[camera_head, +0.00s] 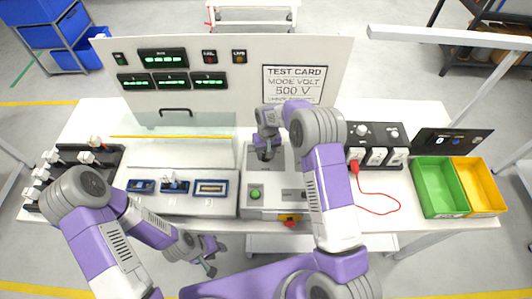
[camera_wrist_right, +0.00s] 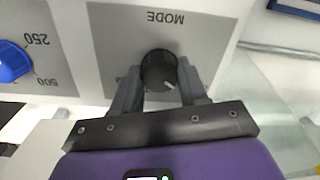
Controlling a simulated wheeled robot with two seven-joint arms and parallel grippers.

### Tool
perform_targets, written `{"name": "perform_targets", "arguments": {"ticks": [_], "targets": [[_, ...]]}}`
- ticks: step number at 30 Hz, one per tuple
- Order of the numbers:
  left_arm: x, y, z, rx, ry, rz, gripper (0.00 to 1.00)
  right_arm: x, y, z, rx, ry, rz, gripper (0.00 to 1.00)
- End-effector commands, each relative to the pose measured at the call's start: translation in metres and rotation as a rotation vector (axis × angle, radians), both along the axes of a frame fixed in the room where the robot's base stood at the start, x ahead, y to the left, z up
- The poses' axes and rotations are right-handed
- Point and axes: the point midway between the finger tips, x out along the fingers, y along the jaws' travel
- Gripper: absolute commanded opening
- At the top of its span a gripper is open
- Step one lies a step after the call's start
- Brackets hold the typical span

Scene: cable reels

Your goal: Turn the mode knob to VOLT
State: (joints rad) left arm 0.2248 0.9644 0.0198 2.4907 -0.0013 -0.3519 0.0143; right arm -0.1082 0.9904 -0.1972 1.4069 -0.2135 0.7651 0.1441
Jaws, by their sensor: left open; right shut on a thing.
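The black mode knob (camera_wrist_right: 158,72) sits on a grey panel beside the upside-down word MODE in the right wrist view. Its white pointer mark faces the lower right of that picture. My right gripper (camera_wrist_right: 160,88) is shut on the knob, one finger on each side. In the head view my right gripper (camera_head: 267,150) is over the tester's grey panel (camera_head: 280,177) and hides most of the knob. The position labels around the knob are not readable. The test card (camera_head: 294,84) reads MODE VOLT, 500 V. My left gripper (camera_head: 207,258) is open and empty in front of the bench.
A blue knob (camera_wrist_right: 12,62) with 250 and 500 marks is beside the mode knob. A green button (camera_head: 255,193) and a red-and-yellow switch (camera_head: 291,221) are on the tester's front. A red cable (camera_head: 378,203), green bin (camera_head: 437,190) and yellow bin (camera_head: 478,188) lie to the right.

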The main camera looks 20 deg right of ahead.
Motion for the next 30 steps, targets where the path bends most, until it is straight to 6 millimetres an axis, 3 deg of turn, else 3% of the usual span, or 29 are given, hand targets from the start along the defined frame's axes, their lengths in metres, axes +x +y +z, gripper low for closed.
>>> {"name": "perform_targets", "arguments": {"ticks": [15,30], "targets": [[0.000,0.000,-0.032,0.000,0.000,0.000,0.43,0.000,0.001,-0.001,0.000,-0.003,-0.441,0.13],[0.000,0.000,-0.041,0.000,0.000,0.000,0.43,0.000,0.001,0.001,0.001,-0.003,-0.836,0.13]]}}
